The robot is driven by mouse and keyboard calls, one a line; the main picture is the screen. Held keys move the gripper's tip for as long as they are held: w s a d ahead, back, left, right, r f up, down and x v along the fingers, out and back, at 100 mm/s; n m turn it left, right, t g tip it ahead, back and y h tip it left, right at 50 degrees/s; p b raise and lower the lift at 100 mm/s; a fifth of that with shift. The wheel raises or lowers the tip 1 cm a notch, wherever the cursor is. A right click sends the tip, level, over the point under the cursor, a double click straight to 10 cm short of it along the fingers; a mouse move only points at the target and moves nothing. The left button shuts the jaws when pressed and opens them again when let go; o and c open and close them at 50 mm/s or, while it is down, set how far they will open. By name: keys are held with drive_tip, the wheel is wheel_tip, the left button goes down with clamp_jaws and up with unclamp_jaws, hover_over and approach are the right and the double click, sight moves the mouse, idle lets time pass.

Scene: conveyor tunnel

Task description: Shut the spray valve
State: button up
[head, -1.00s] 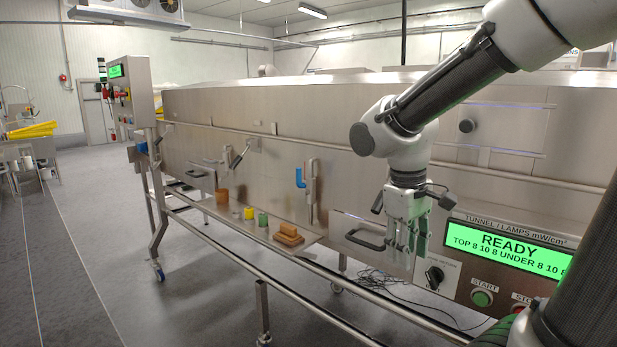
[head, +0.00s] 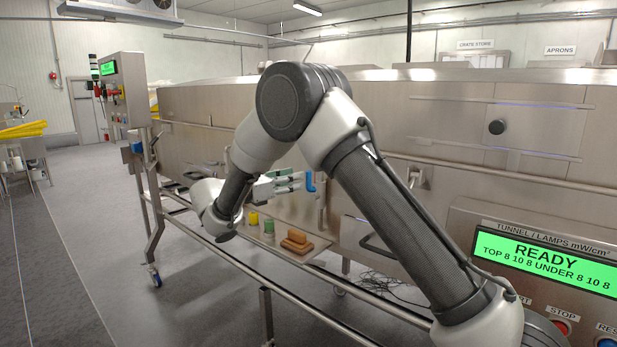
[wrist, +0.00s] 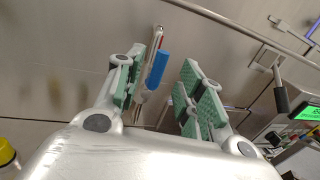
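The spray valve shows as a blue handle (head: 311,182) on a pale upright pipe on the tunnel's side wall. In the head view my gripper (head: 290,182) is at the left of this handle, fingers pointing right toward it. In the wrist view the blue handle (wrist: 157,68) appears in the gap between the green-padded fingers of my gripper (wrist: 165,88), nearer the left finger. The fingers are apart and hold nothing. I cannot tell whether the left finger touches the handle. My arm hides part of the wall and pipe area.
Below the valve, a shelf holds a yellow container (head: 253,218), a green container (head: 268,227) and brown blocks (head: 297,241). A rail (head: 230,264) runs along the tunnel's front. The control panel (head: 545,264) reads READY at the right. Open floor lies at the left.

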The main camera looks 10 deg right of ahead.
sight(309, 184)
drive_tip(key=x, duration=0.6)
drive_tip(key=shift+w+d, duration=0.1)
drive_tip(key=shift+d, duration=0.25)
drive_tip(key=shift+c, duration=0.5)
clamp_jaws()
